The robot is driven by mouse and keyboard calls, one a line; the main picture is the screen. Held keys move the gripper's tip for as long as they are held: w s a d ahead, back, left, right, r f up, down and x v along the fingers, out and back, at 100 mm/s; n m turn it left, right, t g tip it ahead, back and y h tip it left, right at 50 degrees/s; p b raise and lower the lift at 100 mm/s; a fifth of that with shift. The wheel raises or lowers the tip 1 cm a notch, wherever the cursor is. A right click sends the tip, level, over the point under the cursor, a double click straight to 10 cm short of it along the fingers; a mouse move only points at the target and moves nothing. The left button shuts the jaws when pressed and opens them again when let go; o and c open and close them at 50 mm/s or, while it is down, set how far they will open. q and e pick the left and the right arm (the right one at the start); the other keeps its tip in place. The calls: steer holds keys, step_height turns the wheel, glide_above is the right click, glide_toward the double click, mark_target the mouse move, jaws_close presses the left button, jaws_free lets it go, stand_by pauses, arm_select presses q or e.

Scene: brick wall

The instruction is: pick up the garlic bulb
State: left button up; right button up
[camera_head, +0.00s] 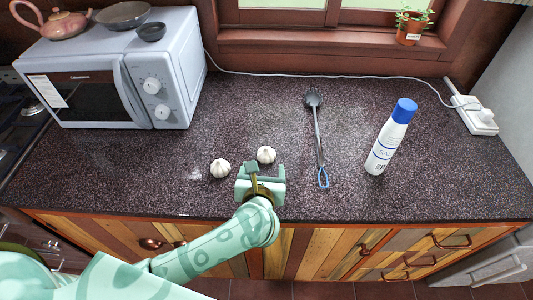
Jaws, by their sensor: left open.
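Two white garlic bulbs rest on the dark speckled counter (230,105). One garlic bulb (220,168) lies to the left of my left gripper. The other garlic bulb (266,155) lies just beyond it, towards the wall. My left gripper (260,178) is open over the front part of the counter, and I see nothing held in it. Its fingers are partly hidden by the gripper body, so I cannot tell the exact gap to the nearer bulb. My right gripper is not in view.
A microwave (165,85) with a teapot (52,22) and bowls stands at the left. A ladle (316,130) and a white bottle with a blue cap (390,140) are to the right. A power strip (474,115) lies far right. The counter behind the bulbs is clear.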

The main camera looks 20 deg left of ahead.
mark_target(266, 157)
arm_select(q)
steer(key=x, duration=0.4)
steer(key=b+x, duration=0.1)
steer(key=x, duration=0.3)
steer(key=shift+w+d, duration=0.2)
steer(key=shift+w, duration=0.1)
steer(key=shift+s+r, duration=0.1)
steer(key=c, duration=1)
